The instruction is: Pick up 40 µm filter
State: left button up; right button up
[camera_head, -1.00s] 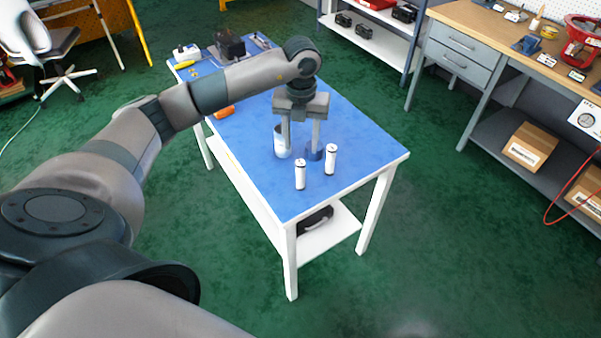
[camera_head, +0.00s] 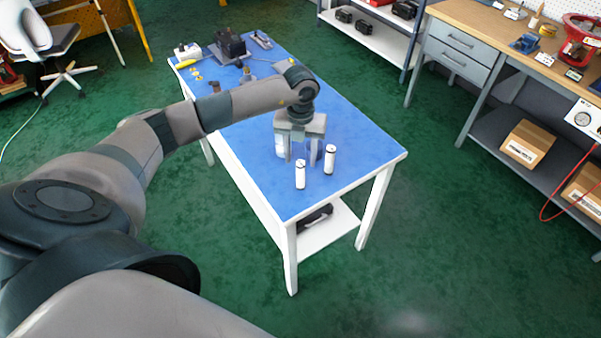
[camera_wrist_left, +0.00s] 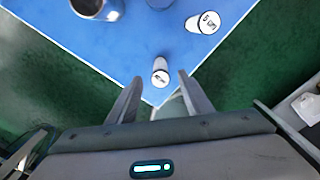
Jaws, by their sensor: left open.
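Two white filter cylinders stand upright near the table's front corner. The one between my fingers' directions in the left wrist view (camera_wrist_left: 160,72) has a small label that looks like 40 µm; it appears to be the left cylinder (camera_head: 300,175) in the head view. The other filter (camera_head: 330,159), marked 5 µm in the left wrist view (camera_wrist_left: 203,23), stands to its right. My left gripper (camera_head: 301,162) points down just behind and above the left cylinder. It is open and empty, its fingers (camera_wrist_left: 160,80) apart. My right gripper is not in view.
The blue-topped table (camera_head: 362,142) is clear to the right of the filters. A metallic cup (camera_wrist_left: 92,7) and a blue object (camera_wrist_left: 158,3) stand behind them, partly hidden by my gripper in the head view. A dark device (camera_head: 230,44) sits at the far end.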

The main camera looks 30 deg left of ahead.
pick_arm(q)
jog(key=shift+f, duration=0.95)
grip_shut()
jog(key=shift+r, duration=0.2)
